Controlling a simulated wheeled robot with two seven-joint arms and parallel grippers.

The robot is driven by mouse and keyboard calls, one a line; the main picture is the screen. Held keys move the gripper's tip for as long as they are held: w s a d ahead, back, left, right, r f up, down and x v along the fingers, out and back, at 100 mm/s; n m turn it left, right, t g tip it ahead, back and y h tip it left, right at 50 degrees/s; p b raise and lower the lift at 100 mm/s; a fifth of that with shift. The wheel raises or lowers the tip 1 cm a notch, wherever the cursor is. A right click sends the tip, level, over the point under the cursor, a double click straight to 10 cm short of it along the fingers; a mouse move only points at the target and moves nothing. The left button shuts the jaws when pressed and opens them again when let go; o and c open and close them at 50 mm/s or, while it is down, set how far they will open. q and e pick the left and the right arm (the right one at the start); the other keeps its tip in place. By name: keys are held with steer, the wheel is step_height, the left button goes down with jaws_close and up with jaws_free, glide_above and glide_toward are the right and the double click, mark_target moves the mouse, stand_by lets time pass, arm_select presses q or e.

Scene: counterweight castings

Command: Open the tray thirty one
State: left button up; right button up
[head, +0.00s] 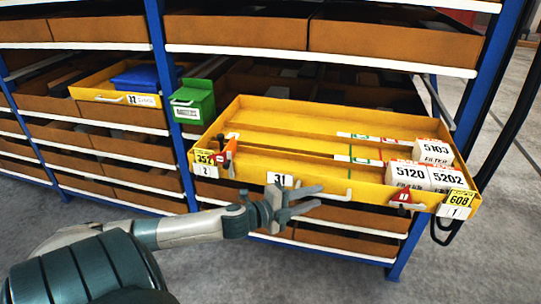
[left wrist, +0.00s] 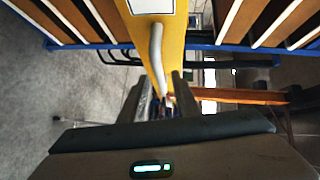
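The yellow tray (head: 300,112) labelled 31 (head: 279,179) stands pulled out of the rack in the head view. Its pale bar handle (head: 335,194) runs along the front face. My left gripper (head: 311,198) is just below and in front of the handle's left part, its two fingers spread apart with nothing held. In the left wrist view the handle (left wrist: 156,55) runs down the yellow front, its lower end appearing between the open fingers (left wrist: 160,95). Whether the fingers touch it is unclear. My right gripper is not in view.
White boxes marked 5103 (head: 433,151), 5120 and 5202 sit at the tray's right end. A green bin (head: 193,102) and a yellow tray with a blue bin (head: 147,78) stand left. Blue rack posts (head: 163,62) flank the bay.

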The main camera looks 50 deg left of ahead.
arm_select(q)
steer(key=b+v, duration=0.3)
steer(key=v, duration=1.1)
stand_by(0.6)
